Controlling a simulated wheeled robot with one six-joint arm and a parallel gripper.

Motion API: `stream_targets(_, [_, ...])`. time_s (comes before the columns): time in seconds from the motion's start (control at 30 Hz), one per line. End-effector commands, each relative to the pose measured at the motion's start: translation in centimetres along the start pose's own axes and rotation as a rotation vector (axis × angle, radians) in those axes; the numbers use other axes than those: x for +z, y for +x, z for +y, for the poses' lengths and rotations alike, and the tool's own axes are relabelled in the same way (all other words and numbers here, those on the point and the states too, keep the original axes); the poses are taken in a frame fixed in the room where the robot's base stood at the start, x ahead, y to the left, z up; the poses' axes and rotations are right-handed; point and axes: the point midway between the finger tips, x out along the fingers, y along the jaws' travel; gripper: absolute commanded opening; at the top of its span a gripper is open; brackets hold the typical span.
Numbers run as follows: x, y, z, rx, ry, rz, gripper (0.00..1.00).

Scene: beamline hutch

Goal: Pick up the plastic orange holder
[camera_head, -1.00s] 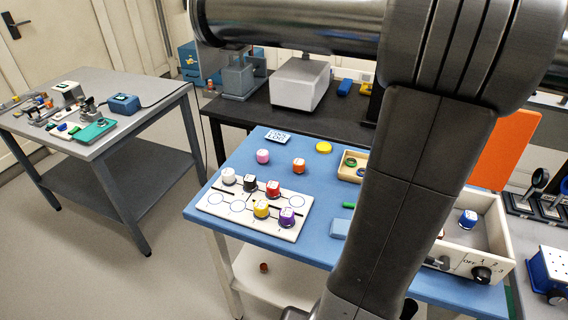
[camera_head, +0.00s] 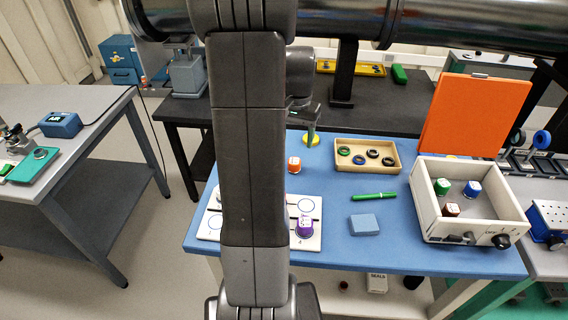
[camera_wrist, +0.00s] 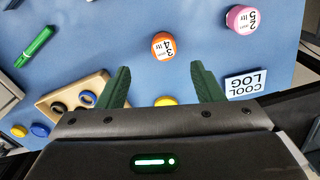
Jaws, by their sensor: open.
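The plastic orange holder (camera_head: 294,165) is a small round pot with a white label. It stands upright on the blue table, left of the wooden tray. In the wrist view the orange holder (camera_wrist: 163,45) sits beyond the fingertips, roughly centred between them and not touched. My gripper (camera_head: 310,138) hangs over the back of the blue table near a yellow disc (camera_head: 312,140).
A pink holder (camera_wrist: 241,18) and a COOL LOG card (camera_wrist: 246,86) lie nearby. The wooden tray (camera_head: 366,141) holds several rings. A purple holder (camera_head: 305,225) stands on the white board (camera_head: 305,205). A white box (camera_head: 465,225) with holders, a green pen (camera_head: 374,196) and a blue block (camera_head: 363,222) are right.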

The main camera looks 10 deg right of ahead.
Motion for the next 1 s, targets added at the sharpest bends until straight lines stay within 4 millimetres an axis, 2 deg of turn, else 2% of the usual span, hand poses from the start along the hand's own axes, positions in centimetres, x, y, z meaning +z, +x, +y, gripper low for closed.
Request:
stream_targets(0.1, [0.1,2.6,0.0,0.002,-0.001,-0.005,0.61])
stream_targets(0.23, [0.0,4.5,0.0,0.001,-0.002,-0.003,0.61])
stream_targets(0.53, [-0.3,6.6,-0.2,0.001,-0.002,-0.004,0.61])
stream_targets(0.83, [-0.9,10.2,-0.6,0.001,-0.003,-0.003,0.61])
stream_targets(1.0, [-1.0,10.8,-0.6,0.000,-0.003,0.000,0.61])
